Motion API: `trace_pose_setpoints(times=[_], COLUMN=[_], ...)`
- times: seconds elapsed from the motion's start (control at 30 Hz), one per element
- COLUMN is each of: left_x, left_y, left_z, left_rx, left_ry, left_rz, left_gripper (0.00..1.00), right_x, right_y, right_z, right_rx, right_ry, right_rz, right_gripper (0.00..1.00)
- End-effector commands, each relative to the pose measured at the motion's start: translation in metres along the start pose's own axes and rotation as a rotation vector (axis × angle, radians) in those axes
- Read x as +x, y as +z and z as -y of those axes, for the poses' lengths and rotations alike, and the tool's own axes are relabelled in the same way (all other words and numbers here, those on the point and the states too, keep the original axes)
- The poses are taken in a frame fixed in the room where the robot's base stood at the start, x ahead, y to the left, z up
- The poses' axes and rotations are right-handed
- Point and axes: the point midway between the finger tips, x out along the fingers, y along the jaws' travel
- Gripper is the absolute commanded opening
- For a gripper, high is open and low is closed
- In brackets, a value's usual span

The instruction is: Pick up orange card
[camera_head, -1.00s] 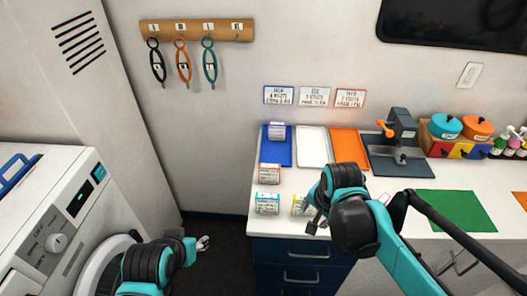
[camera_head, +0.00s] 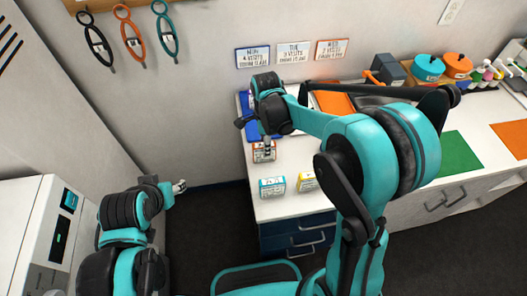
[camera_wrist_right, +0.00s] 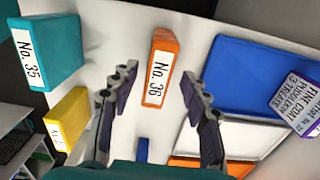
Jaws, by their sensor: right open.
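The orange card (camera_wrist_right: 159,70), labelled "No. 36", stands on the white counter (camera_wrist_right: 110,30) between the open fingers of my right gripper (camera_wrist_right: 155,95) in the right wrist view. The fingers are apart from it on both sides. In the head view the orange card (camera_head: 264,152) shows at the counter's left edge, just below my right gripper (camera_head: 252,130). My left gripper (camera_head: 180,187) hangs at the lower left, away from the counter; its finger state is too small to judge.
A teal card (camera_wrist_right: 50,50) and a yellow card (camera_wrist_right: 70,118) stand nearby on the left in the wrist view. A blue tray (camera_wrist_right: 255,72) holding a white-and-purple card (camera_wrist_right: 296,103) lies on the right, with a white tray (camera_wrist_right: 250,138) beside it.

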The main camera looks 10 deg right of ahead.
Motion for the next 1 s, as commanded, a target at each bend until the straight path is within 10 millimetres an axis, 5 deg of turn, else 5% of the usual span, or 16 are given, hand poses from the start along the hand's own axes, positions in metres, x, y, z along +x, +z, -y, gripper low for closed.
trace_pose_setpoints(times=[0.27, 0.5, 0.53, 0.7, 1.0], left_x=[0.015, 0.015, 0.014, 0.014, 0.014], left_y=[0.011, 0.01, 0.01, 0.01, 0.01], left_z=[0.0, 0.0, 0.0, 0.0, 0.0], left_rx=[0.0, 0.0, 0.0, 0.0, 0.0], left_ry=[0.0, 0.0, 0.0, 0.0, 0.0], left_rz=[0.0, 0.0, 0.0, 0.0, 0.0], left_gripper=[0.46, 0.46, 0.46, 0.46, 0.46], right_x=[0.042, 0.045, 0.045, 0.045, 0.045], right_y=[0.004, 0.004, 0.004, 0.004, 0.004], right_z=[-0.003, -0.003, -0.003, -0.003, -0.003], right_rx=[-0.001, -0.001, -0.001, -0.002, -0.002], right_ry=[-0.001, -0.001, -0.001, -0.001, -0.001], right_rz=[0.0, 0.0, 0.0, 0.0, 0.0], right_gripper=[0.47, 0.47, 0.44, 0.0, 0.0])
